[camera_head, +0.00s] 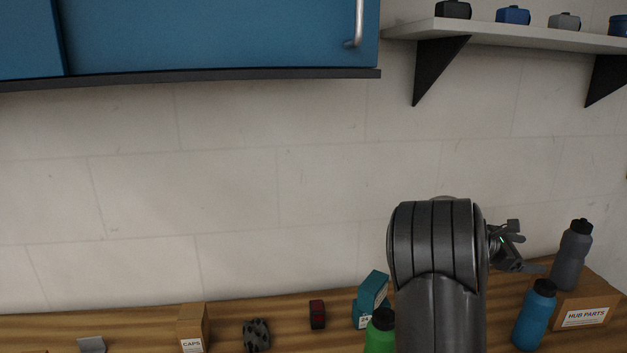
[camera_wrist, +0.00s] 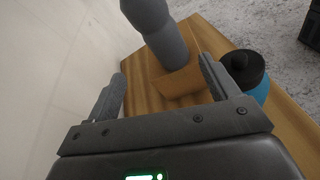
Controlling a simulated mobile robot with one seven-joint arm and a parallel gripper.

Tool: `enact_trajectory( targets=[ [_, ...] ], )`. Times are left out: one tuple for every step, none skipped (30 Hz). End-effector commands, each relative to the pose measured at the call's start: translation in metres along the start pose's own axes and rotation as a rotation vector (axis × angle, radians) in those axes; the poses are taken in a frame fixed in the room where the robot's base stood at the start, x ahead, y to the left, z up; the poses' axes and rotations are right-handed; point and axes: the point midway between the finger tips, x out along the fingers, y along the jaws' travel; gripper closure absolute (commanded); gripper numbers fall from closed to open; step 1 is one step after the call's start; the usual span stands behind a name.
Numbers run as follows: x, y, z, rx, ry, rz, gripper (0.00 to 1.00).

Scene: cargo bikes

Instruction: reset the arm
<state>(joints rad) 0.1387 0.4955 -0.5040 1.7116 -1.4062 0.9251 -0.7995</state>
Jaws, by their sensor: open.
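My gripper (camera_head: 520,250) is at the right in the head view, partly behind my arm. In the wrist view its two fingers (camera_wrist: 162,90) are spread apart with nothing held between them. A grey bottle (camera_head: 570,258) stands on the hub parts box (camera_head: 586,312) just right of the gripper. In the wrist view the grey bottle (camera_wrist: 157,35) and the box (camera_wrist: 178,80) lie beyond the fingers. Whether the fingers touch anything is not clear, but a gap shows around the bottle.
A blue bottle (camera_head: 534,318) stands below the gripper. A green bottle (camera_head: 380,335), a teal box (camera_head: 370,298), a red item (camera_head: 317,314) and the caps box (camera_head: 192,328) stand on the wooden bench (camera_head: 60,325). A shelf (camera_head: 500,33) and a blue cabinet (camera_head: 200,35) hang above.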

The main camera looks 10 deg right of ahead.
Motion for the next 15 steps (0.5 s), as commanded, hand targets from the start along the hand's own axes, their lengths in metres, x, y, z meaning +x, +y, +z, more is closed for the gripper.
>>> enact_trajectory(
  targets=[
    [-0.012,-0.001,0.0,0.058,0.061,0.012,0.2],
    [-0.019,-0.002,-0.001,0.094,0.095,0.015,0.2],
    [-0.028,-0.005,-0.002,0.138,0.136,0.014,0.2],
    [-0.035,-0.01,-0.002,0.172,0.159,0.003,0.2],
    [-0.042,-0.015,-0.002,0.207,0.184,-0.006,0.2],
    [-0.052,-0.021,-0.002,0.253,0.219,-0.017,0.2],
    [-0.06,-0.026,-0.002,0.289,0.246,-0.026,0.2],
    [-0.068,-0.03,-0.003,0.325,0.275,-0.036,0.2],
    [-0.08,-0.038,-0.003,0.375,0.315,-0.05,0.2],
    [-0.089,-0.043,-0.003,0.414,0.346,-0.061,0.2],
    [-0.099,-0.049,-0.004,0.451,0.378,-0.073,0.2],
    [-0.113,-0.056,-0.005,0.503,0.42,-0.091,0.2],
    [-0.123,-0.062,-0.005,0.54,0.452,-0.105,0.2],
    [-0.133,-0.068,-0.006,0.576,0.484,-0.118,0.2],
    [-0.147,-0.076,-0.006,0.623,0.525,-0.137,0.2]
  ],
)
